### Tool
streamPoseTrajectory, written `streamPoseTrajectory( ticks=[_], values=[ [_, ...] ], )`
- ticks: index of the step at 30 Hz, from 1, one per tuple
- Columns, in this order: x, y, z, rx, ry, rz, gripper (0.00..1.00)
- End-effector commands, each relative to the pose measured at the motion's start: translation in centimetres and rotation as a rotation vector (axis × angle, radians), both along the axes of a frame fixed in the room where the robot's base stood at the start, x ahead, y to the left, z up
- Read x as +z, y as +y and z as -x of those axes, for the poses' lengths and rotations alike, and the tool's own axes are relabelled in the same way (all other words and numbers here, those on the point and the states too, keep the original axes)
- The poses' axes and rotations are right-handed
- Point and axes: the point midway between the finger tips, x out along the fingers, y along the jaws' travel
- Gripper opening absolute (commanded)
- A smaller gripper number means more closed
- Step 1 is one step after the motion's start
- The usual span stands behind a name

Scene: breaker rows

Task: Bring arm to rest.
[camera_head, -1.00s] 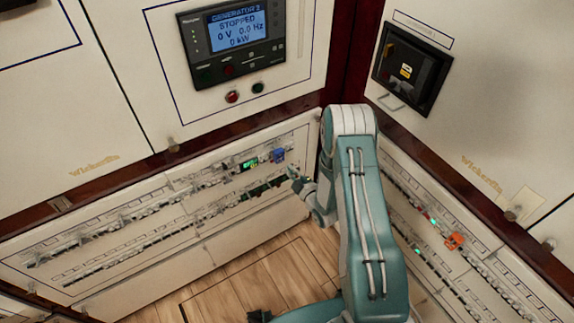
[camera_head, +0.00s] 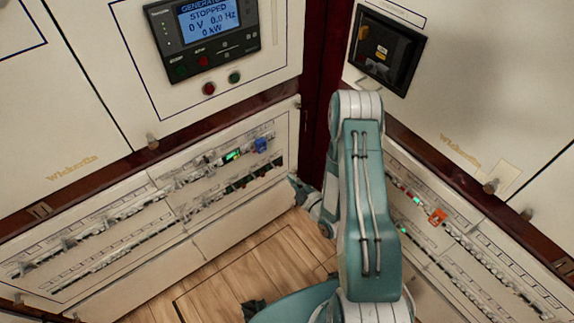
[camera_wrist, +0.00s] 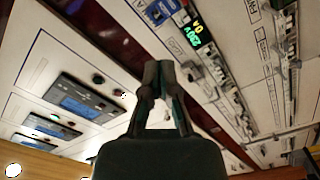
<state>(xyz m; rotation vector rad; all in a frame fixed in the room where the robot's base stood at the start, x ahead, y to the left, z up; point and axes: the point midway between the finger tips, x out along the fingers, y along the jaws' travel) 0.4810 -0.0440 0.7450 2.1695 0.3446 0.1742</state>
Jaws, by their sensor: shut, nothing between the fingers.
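My arm stands folded upright in the middle right of the head view. My gripper (camera_wrist: 158,78) shows in the wrist view with its two dark fingers together at the tips and nothing between them. In the head view the gripper end is mostly hidden behind my own arm, near the corner below the left panel. The fingers look apart from the breaker rows (camera_head: 160,205), but the exact gap cannot be told.
A generator display (camera_head: 208,20) reads stopped, with a red button (camera_head: 209,88) and a green button (camera_head: 235,77) below. A dark switch unit (camera_head: 385,48) is on the right wall. An orange piece (camera_head: 438,217) sits on the right breaker row. Wooden floor (camera_head: 250,265) lies clear between the panels.

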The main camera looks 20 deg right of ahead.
Motion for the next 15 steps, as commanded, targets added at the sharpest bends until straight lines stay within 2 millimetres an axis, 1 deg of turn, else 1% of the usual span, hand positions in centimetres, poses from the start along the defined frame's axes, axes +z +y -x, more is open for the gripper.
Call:
streamPoseTrajectory(
  ticks=[8,11,15],
  values=[
    [0.3,0.0,-0.3,0.0,0.005,0.004,0.0],
    [1.4,-0.1,-1.5,0.003,0.037,0.018,0.0],
    [4.2,-0.3,-3.8,-0.009,0.127,0.045,0.0]
  ],
)
